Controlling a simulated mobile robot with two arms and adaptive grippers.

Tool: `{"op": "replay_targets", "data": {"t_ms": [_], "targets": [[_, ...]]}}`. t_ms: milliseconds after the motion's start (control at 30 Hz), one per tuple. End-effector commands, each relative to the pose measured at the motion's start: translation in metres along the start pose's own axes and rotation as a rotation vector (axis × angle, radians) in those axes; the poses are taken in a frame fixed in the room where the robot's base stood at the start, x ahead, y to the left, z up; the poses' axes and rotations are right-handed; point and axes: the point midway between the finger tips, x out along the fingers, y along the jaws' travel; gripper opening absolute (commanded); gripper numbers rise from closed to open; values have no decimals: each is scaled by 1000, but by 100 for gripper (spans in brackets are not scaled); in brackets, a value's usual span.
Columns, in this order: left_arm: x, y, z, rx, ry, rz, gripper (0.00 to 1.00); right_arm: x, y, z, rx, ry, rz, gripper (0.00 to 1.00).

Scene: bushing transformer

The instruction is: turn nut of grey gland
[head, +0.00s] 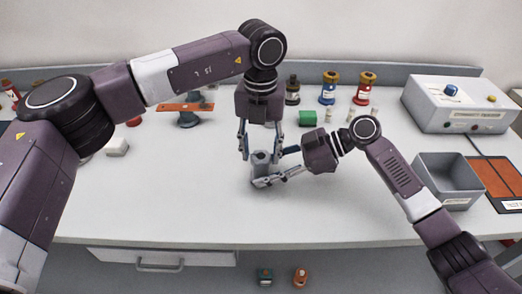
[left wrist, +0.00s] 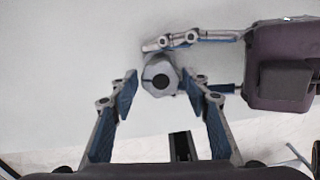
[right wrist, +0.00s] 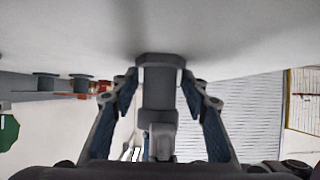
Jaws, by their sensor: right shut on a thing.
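The grey gland (head: 262,160) stands upright on the white table near the middle. Its hexagonal nut, with a dark round opening, shows from above in the left wrist view (left wrist: 159,76). My left gripper (head: 261,145) points down over the gland, open, with one finger on each side and apart from the nut. My right gripper (head: 268,176) comes in level from the right, low at the gland, and is shut on its body. In the right wrist view the gland (right wrist: 160,95) stands between the two fingers.
At right are a grey bin (head: 448,185) and a control box (head: 455,108). The front table is clear.

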Motion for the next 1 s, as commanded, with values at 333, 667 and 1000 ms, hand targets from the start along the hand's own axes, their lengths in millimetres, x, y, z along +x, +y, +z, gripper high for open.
{"op": "replay_targets", "data": {"t_ms": [333,667,1000], "targets": [[0,-1,-1,2,2,-1,54,0,-1,2,2,-3,-2,28],[-47,-1,0,1,-2,-1,54,0,-1,2,2,-3,-1,28],[-109,-1,0,1,0,-1,54,1,-1,2,2,-3,-2,28]]}}
